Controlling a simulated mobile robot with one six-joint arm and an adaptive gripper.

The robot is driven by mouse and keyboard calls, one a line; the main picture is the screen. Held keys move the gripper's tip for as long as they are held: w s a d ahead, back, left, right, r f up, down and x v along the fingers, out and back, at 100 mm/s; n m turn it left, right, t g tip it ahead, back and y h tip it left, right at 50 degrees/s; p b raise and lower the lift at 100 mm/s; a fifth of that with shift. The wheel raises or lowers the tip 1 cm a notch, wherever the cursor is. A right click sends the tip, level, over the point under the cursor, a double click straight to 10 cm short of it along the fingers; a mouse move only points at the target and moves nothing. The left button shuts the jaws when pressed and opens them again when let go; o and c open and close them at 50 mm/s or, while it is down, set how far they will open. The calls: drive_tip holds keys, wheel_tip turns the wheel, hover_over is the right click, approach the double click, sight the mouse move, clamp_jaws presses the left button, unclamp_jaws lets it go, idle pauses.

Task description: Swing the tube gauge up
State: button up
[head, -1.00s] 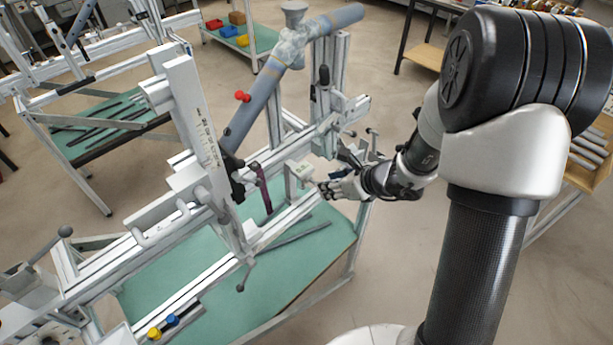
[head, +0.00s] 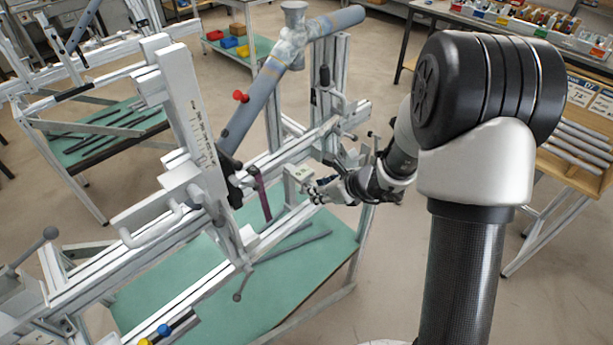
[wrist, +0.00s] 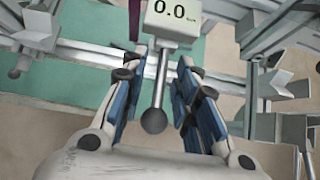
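The tube gauge shows as a pale box (head: 298,173) low on the frame jig's near side in the head view. In the wrist view its display (wrist: 176,18) reads 0.0, and a thin rod with a dark ball knob (wrist: 154,121) extends from it toward me. My gripper (head: 322,191) is beside the gauge, on its right in the head view. In the wrist view my gripper (wrist: 157,88) is open, with the rod and ball knob between its blue-padded fingers. I see a gap on both sides of the rod.
A grey tube (head: 262,95) with a red knob (head: 240,96) slants across the white frame jig (head: 195,120). Jig rails and clamps lie close to my gripper. A green shelf (head: 190,270) is below. Open floor lies to the right, before a wooden bench (head: 575,160).

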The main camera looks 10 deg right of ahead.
sight(308, 177)
drive_tip(key=c, duration=0.4)
drive_tip(key=shift+w+a+r+p, duration=0.1)
drive_tip(key=shift+w+r+p, duration=0.05)
drive_tip(key=shift+r+p, duration=0.95)
drive_tip(key=shift+c, duration=0.3)
drive_tip(key=shift+r, duration=0.15)
drive_tip(key=shift+w+a+r+p, duration=0.2)
drive_tip(key=shift+r+p, duration=0.2)
drive_tip(key=shift+r, duration=0.2)
drive_tip(key=shift+w+a+r+p, duration=0.15)
drive_tip(key=shift+r+p, duration=0.25)
drive_tip(key=shift+r, duration=0.2)
drive_tip(key=shift+d, duration=0.1)
drive_tip(key=shift+w+a+r+p, duration=0.2)
drive_tip(key=shift+w+r+p, duration=0.05)
drive_tip(key=shift+r+p, duration=0.25)
drive_tip(key=shift+w+a+r+p, duration=0.15)
drive_tip(key=shift+w+r+p, duration=0.1)
drive_tip(key=shift+r+p, duration=0.2)
